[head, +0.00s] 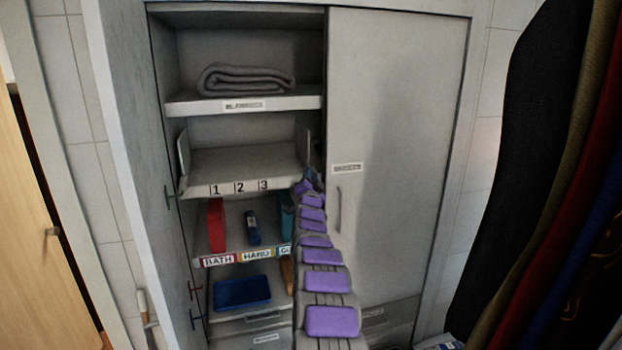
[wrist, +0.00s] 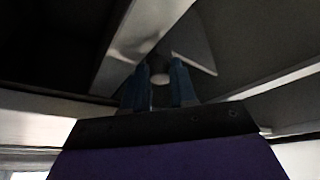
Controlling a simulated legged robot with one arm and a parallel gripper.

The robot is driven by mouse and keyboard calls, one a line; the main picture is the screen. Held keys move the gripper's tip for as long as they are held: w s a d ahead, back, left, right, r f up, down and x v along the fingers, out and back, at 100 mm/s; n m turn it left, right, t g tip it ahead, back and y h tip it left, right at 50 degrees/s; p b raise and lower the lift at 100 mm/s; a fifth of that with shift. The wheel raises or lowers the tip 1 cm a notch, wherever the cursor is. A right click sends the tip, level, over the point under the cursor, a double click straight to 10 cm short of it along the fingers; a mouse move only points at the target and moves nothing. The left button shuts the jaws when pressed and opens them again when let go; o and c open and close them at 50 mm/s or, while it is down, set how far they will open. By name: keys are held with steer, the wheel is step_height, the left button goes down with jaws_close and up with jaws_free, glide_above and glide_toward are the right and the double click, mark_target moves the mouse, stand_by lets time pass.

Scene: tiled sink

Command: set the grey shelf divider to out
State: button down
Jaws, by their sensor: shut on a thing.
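My gripper (head: 309,178) is at the right end of the shelf marked 1, 2, 3, at the end of my purple-padded arm. In the wrist view its two blue fingers (wrist: 160,84) are shut on a small rounded grey piece (wrist: 159,70), which looks like a knob of the grey shelf divider. A thin grey upright panel (head: 303,143), apparently the divider, stands at that shelf's right end, just above my gripper. Its lower part and the grip itself are hidden by my arm in the head view. The wrist view is dark, so how far the divider sits out is unclear.
The numbered shelf (head: 240,165) is bare. A folded grey blanket (head: 245,79) lies on the shelf above. Below stand a red item (head: 216,225) and a dark blue bottle (head: 253,228), with a blue bin (head: 241,292) lower. A closed door panel (head: 400,120) borders my arm on the right.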

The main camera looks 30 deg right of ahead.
steer(key=w+a, duration=0.1)
steer(key=a, duration=0.2)
steer(key=w+a+p, duration=0.1)
steer(key=a, duration=0.6)
steer(key=shift+w+a+r, duration=0.1)
steer(key=shift+w, duration=0.3)
steer(key=shift+d, duration=0.2)
steer(key=c, duration=1.3)
jaws_free()
steer(key=o, duration=0.4)
steer(key=shift+a, duration=0.15)
steer(key=shift+s+f, duration=0.1)
steer(key=shift+f, duration=0.1)
